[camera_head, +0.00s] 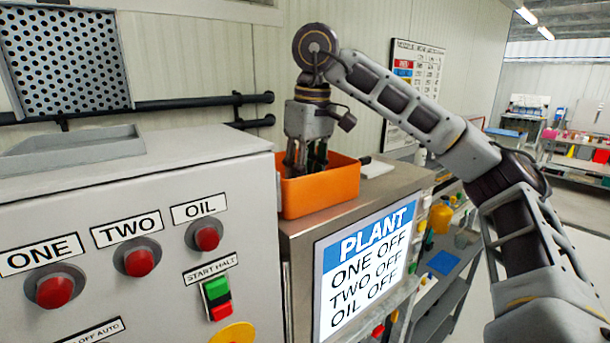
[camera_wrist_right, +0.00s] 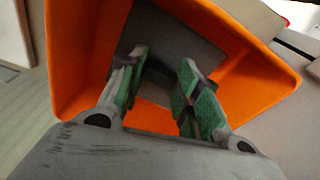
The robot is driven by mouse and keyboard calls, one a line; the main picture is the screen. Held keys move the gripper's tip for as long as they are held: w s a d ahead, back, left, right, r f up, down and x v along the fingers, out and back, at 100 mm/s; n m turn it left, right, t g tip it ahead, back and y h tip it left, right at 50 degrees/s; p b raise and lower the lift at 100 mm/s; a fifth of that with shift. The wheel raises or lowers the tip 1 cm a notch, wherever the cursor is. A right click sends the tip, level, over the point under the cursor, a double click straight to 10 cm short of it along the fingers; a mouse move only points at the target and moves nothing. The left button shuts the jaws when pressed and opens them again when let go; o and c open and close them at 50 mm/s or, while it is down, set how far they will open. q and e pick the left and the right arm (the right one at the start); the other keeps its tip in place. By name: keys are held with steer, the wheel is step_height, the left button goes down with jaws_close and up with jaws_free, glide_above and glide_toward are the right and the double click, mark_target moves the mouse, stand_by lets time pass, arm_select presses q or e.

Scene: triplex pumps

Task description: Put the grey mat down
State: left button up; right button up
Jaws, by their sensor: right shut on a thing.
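The grey mat (camera_wrist_right: 172,38) shows in the right wrist view as a dark grey flat piece inside the orange bin (camera_wrist_right: 75,70). My right gripper (camera_wrist_right: 160,92) reaches down into the bin with its green-padded fingers at the mat, shut on it. In the head view the right gripper (camera_head: 305,168) points straight down into the orange bin (camera_head: 320,192), and its fingertips are partly hidden by the bin's wall. The mat is hidden there. I cannot tell whether the mat touches the bin's floor. My left gripper is not in view.
The bin stands on a metal cabinet (camera_head: 300,232) with a PLANT screen (camera_head: 365,262). The control cabinet (camera_head: 130,190) with red buttons stands close at left, a shallow grey tray (camera_head: 75,150) on top. A pale flat item (camera_head: 377,168) lies right of the bin.

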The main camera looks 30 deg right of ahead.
stand_by(0.3)
steer(key=o, duration=1.1)
steer(key=shift+c, duration=0.2)
steer(key=shift+r, duration=0.15)
steer(key=shift+s+r+p, duration=0.2)
steer(key=shift+r+p, duration=0.45)
steer(key=shift+r, duration=0.8)
steer(key=shift+s+r+p, duration=0.15)
steer(key=shift+r+p, duration=0.45)
steer(key=shift+r, duration=0.85)
steer(key=shift+s+d+r, duration=0.1)
steer(key=shift+s+r, duration=0.1)
steer(key=shift+r, duration=1.25)
steer(key=shift+s+r, duration=0.15)
steer(key=shift+r, duration=1.25)
steer(key=shift+r, duration=0.1)
